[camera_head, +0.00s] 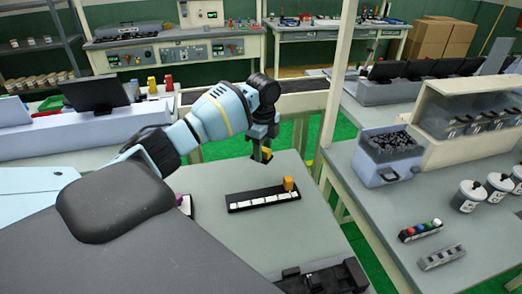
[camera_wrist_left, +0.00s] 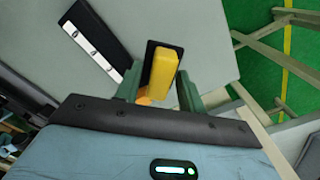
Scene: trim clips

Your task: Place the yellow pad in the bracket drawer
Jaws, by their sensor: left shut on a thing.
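My left gripper (camera_head: 263,158) hangs above the grey table, to the upper left of the orange block. In the left wrist view, its green fingers (camera_wrist_left: 158,88) are shut on the yellow pad (camera_wrist_left: 188,78). The strip also shows in the left wrist view (camera_wrist_left: 92,35). I cannot pick out the bracket drawer with certainty. My right gripper is not seen.
A black fixture (camera_head: 322,278) sits at the near table edge. To the right, across a gap with a post (camera_head: 340,85), another bench holds a blue-grey bin (camera_head: 388,160) of dark parts, white canisters (camera_head: 468,195) and small racks (camera_head: 420,230).

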